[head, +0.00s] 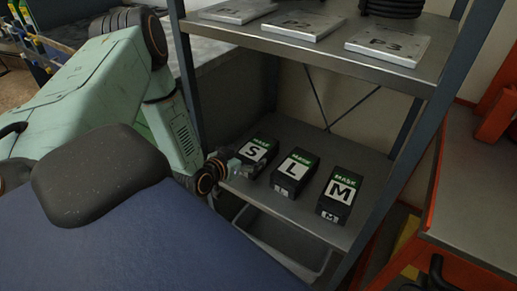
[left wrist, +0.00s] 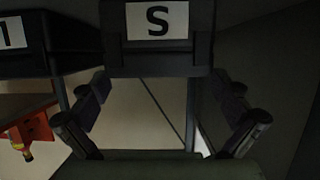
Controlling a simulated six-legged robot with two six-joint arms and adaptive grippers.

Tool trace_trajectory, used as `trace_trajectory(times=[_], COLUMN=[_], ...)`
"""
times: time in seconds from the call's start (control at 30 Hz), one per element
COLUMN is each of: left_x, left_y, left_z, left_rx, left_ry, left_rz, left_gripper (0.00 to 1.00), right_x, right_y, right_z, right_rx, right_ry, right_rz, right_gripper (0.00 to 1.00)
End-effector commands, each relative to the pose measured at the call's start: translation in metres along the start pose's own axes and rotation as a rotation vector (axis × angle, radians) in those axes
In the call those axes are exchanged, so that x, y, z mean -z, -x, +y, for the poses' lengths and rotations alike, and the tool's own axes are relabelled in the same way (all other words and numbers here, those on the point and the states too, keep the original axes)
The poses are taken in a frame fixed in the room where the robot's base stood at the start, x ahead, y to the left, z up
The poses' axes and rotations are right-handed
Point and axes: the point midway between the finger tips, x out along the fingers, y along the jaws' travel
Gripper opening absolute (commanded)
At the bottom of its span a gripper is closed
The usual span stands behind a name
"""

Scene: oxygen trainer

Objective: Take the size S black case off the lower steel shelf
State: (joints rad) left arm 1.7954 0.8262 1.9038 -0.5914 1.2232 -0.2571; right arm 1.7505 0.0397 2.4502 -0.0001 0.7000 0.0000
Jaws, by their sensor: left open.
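The size S black case (head: 256,151) stands on the lower steel shelf (head: 318,211), leftmost in a row of three, with a white S label and a green MASK band. My left gripper (head: 238,166) is at its near left end and hides part of it. In the left wrist view the S case (left wrist: 157,58) fills the top middle, and my left gripper (left wrist: 160,88) has its fingers spread to either side of its lower edge. The gripper is open; whether a finger touches the case I cannot tell. My right gripper is not in view.
The L case (head: 295,172) stands just right of the S case, and the M case (head: 340,194) is further right. A blue-grey post (head: 187,80) rises at the left. A grey bin (head: 285,242) sits below.

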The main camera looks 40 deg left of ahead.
Motion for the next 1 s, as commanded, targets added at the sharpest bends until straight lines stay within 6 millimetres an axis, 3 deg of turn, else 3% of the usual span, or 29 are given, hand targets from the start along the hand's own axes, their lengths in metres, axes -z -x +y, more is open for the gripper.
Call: trace_trajectory(times=[0.4,0.73,1.0], left_x=[0.005,0.007,0.007], left_y=[-0.054,-0.060,-0.060], left_z=[0.002,0.005,0.004], left_rx=[-0.001,-0.001,-0.001], left_ry=[-0.001,0.001,0.001], left_rz=[0.001,-0.001,-0.001], left_gripper=[1.00,1.00,0.77], right_x=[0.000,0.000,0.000], right_y=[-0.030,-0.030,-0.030], right_z=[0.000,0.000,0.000], right_rx=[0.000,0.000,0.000], right_ry=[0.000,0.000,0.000], right_rz=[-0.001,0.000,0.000], right_gripper=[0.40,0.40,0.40])
